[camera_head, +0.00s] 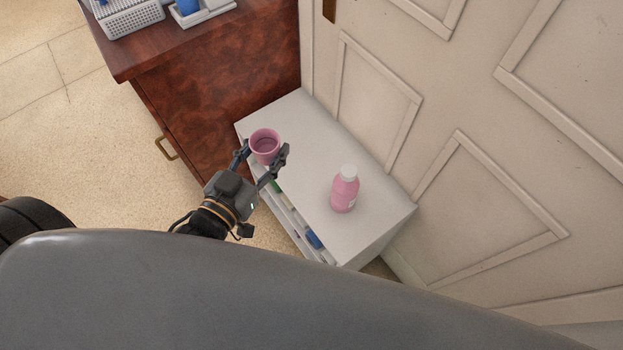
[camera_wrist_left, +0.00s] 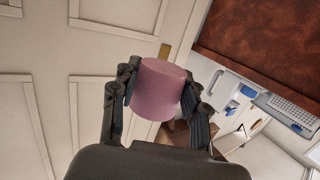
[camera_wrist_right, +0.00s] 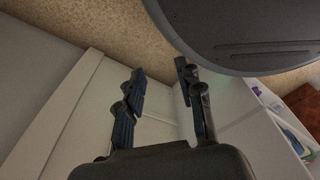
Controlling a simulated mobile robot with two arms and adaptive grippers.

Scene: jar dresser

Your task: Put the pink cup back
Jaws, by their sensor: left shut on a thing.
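The pink cup (camera_head: 264,144) is between the fingers of my left gripper (camera_head: 264,164), over the left end of the white cabinet's top. In the head view its open mouth faces the camera. My left gripper is shut on the cup; the left wrist view shows the cup (camera_wrist_left: 158,90) between both fingers (camera_wrist_left: 160,100). I cannot tell whether the cup touches the cabinet top. My right gripper (camera_wrist_right: 160,85) shows only in the right wrist view; its fingers are apart with nothing between them.
A pink bottle with a white cap (camera_head: 345,190) stands on the white cabinet (camera_head: 310,150), right of the cup. Open shelves with small items line the cabinet's front. A brown wooden dresser (camera_head: 215,90) stands at left, with a white basket (camera_head: 128,17) on top. A panelled wall (camera_head: 440,100) is behind.

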